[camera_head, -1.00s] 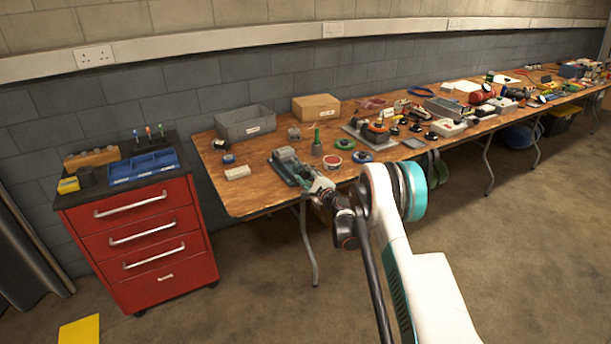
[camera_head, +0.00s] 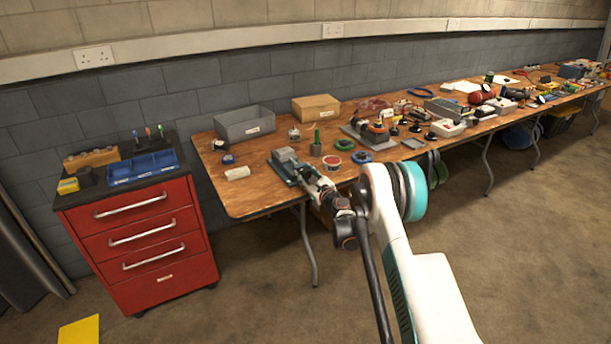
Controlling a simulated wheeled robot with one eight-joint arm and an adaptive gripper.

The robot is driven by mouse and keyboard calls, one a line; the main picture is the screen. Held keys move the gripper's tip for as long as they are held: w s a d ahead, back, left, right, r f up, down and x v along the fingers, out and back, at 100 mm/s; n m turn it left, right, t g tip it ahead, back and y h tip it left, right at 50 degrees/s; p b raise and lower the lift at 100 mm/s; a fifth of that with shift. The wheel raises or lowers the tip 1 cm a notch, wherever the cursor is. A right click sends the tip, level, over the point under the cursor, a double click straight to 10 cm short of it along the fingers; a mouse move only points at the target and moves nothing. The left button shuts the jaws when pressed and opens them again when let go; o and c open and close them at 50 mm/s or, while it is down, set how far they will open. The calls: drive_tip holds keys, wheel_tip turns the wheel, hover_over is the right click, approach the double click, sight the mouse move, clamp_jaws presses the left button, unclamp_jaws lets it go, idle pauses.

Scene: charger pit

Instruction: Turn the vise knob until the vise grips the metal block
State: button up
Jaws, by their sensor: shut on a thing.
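The green vise (camera_head: 281,171) lies near the front edge of the wooden bench, toward its left end. The grey metal block (camera_head: 284,155) shows at the vise's back end; the picture is too small to tell whether the jaws touch it. My gripper (camera_head: 308,174) is at the front end of the vise, shut on the vise knob. The gripper and wrist hide the knob itself.
The bench (camera_head: 252,197) holds a grey bin (camera_head: 244,123), a cardboard box (camera_head: 316,107), a green pot (camera_head: 316,148) and a red-rimmed tin (camera_head: 332,161) close to the vise. A white block (camera_head: 237,173) lies left of it. A red drawer cabinet (camera_head: 139,242) stands at the left.

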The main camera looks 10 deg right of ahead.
idle(0.3)
drive_tip(key=o, duration=1.1)
drive_tip(key=shift+d, duration=0.1)
drive_tip(key=shift+c, duration=0.2)
drive_tip(key=v, duration=1.2)
drive_tip(key=shift+r, duration=0.1)
